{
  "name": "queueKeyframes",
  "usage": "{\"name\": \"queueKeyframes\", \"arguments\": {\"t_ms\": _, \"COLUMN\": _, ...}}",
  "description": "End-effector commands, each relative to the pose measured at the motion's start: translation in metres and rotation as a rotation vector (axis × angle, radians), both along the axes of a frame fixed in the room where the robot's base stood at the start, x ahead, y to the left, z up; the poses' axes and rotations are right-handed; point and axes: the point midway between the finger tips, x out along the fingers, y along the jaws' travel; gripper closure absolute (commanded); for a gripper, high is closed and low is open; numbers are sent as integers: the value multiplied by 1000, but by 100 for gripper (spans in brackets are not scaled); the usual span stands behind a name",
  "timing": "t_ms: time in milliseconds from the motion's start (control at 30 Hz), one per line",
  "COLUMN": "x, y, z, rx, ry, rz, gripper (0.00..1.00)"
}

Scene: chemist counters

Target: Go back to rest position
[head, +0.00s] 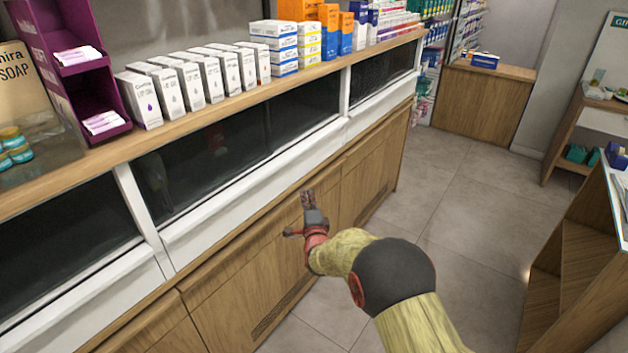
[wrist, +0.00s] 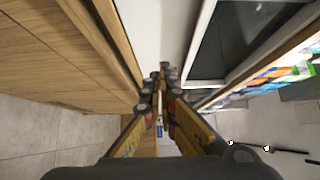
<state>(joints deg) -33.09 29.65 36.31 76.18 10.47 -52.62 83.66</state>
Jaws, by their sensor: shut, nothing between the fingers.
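My gripper (head: 307,199) is in front of the wooden counter front (head: 245,268), below the white ledge. In the wrist view my gripper (wrist: 160,78) shows with its two fingers brought together at the tips and nothing held between them. My arm reaches in from the lower right of the head view. Whether the fingertips touch the counter front cannot be told.
A long counter (head: 180,127) carries a row of white boxes (head: 190,82), a purple display stand (head: 85,85) and orange boxes (head: 300,10). A wooden shelf unit (head: 585,250) stands at the right. Tiled floor (head: 470,215) lies clear between them. A wooden desk (head: 487,100) is at the back.

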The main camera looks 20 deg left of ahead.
Motion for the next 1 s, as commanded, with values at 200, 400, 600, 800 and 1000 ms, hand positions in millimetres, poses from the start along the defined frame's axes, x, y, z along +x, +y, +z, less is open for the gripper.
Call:
{"name": "queueKeyframes", "arguments": {"t_ms": 200, "x": -2, "y": -1, "z": -4, "rx": -57, "ry": -11, "rz": 2, "gripper": 100}}
{"name": "queueKeyframes", "arguments": {"t_ms": 400, "x": -24, "y": -3, "z": -84, "rx": -406, "ry": 112, "rz": 79, "gripper": 100}}
{"name": "queueKeyframes", "arguments": {"t_ms": 600, "x": -95, "y": -34, "z": -157, "rx": -838, "ry": 297, "rz": 289, "gripper": 100}}
{"name": "queueKeyframes", "arguments": {"t_ms": 800, "x": -179, "y": -118, "z": -130, "rx": -1191, "ry": 429, "rz": 552, "gripper": 100}}
{"name": "queueKeyframes", "arguments": {"t_ms": 1000, "x": -262, "y": -210, "z": -68, "rx": -1387, "ry": 504, "rz": 762, "gripper": 100}}
